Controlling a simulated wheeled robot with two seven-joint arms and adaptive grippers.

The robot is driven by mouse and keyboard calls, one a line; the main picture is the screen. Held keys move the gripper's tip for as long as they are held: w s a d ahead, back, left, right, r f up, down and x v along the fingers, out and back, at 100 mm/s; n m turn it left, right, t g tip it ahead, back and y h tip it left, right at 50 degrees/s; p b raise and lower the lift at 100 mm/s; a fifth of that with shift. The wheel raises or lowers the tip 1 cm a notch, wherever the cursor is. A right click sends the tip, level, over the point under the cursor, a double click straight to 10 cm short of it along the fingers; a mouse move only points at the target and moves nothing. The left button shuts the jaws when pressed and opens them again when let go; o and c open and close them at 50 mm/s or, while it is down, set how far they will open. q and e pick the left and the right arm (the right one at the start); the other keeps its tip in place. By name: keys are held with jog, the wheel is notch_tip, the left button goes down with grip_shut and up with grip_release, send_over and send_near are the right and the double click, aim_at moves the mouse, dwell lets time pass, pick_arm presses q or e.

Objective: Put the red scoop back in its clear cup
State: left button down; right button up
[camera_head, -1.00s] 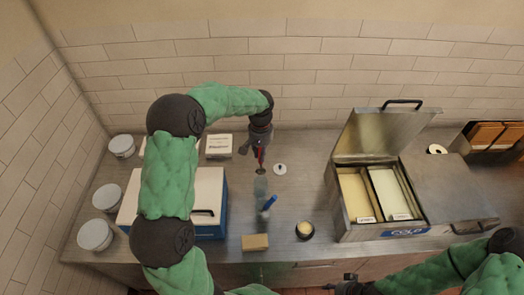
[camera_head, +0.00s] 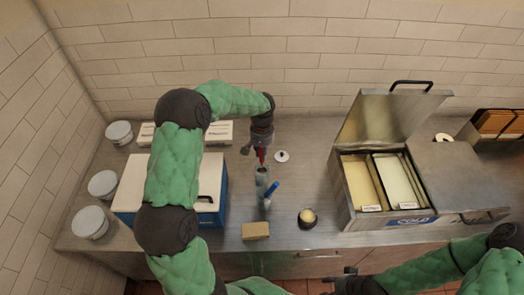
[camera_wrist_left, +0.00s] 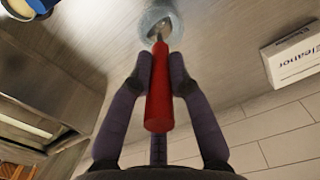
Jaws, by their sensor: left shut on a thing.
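The red scoop (camera_head: 262,156) is upright in my left gripper (camera_head: 260,150), at the back middle of the counter. In the left wrist view, both fingers of the left gripper (camera_wrist_left: 159,65) close on its red handle (camera_wrist_left: 159,95). The scoop's metal end points at the mouth of a clear cup (camera_wrist_left: 158,20). In the head view the clear cup (camera_head: 262,178) stands directly below the scoop. I cannot tell whether the scoop's end is inside the rim. My right gripper (camera_head: 342,282) is at the bottom edge, away from the cup; its jaws are too small to read.
A white lid (camera_head: 281,156) lies to the right, a tan block (camera_head: 255,230) and a dark round pot (camera_head: 307,218) in front. The open cold bin (camera_head: 420,190) is right; a blue-and-white box (camera_head: 130,190) is left.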

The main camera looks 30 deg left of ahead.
pick_arm(q)
jog(key=shift+f+b, duration=1.6)
jog(key=shift+f, duration=0.95)
jog(key=c, duration=1.1)
grip_release()
